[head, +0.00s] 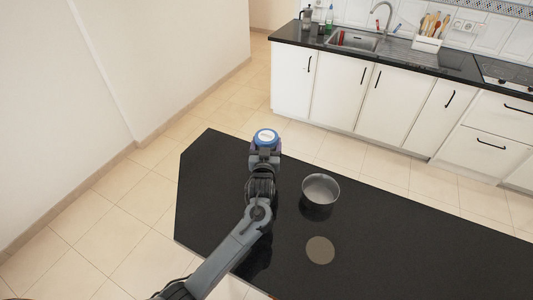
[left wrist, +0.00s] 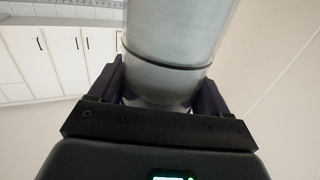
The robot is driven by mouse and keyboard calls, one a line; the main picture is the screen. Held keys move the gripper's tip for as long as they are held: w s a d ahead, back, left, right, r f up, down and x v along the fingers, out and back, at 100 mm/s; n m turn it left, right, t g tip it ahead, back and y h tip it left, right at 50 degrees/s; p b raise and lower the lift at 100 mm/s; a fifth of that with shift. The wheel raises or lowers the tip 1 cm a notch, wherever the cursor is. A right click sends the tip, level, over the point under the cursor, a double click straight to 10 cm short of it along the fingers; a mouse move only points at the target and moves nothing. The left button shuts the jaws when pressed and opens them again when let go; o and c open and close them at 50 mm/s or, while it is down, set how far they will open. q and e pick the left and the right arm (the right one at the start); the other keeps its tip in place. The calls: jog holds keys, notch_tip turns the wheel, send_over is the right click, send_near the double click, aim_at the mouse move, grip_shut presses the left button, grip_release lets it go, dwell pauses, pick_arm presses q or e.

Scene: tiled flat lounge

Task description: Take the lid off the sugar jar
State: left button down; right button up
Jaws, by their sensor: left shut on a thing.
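A jar with a round blue-rimmed, pale top (head: 265,137), which I take for the sugar jar, stands near the far left edge of the black table. In the left wrist view it is a pale grey, glassy cylinder (left wrist: 178,40) with a dark ring around it. My left gripper (head: 264,155) is shut on this cylinder, one finger on each side in the left wrist view (left wrist: 158,92). Whether its base touches the table is hidden. My right gripper is not in view.
The black table (head: 420,245) holds an open grey bowl or pot (head: 320,190) right of my left gripper and a flat beige disc (head: 320,250) nearer. The table's right part is clear. White cabinets (head: 340,95) with a sink stand beyond a tiled gap.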

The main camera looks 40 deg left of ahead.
pick_arm(q)
jog(key=shift+f+b, duration=0.3)
jog(key=shift+f, duration=1.6)
jog(key=shift+f, duration=0.1)
jog(key=shift+f, duration=0.15)
grip_release()
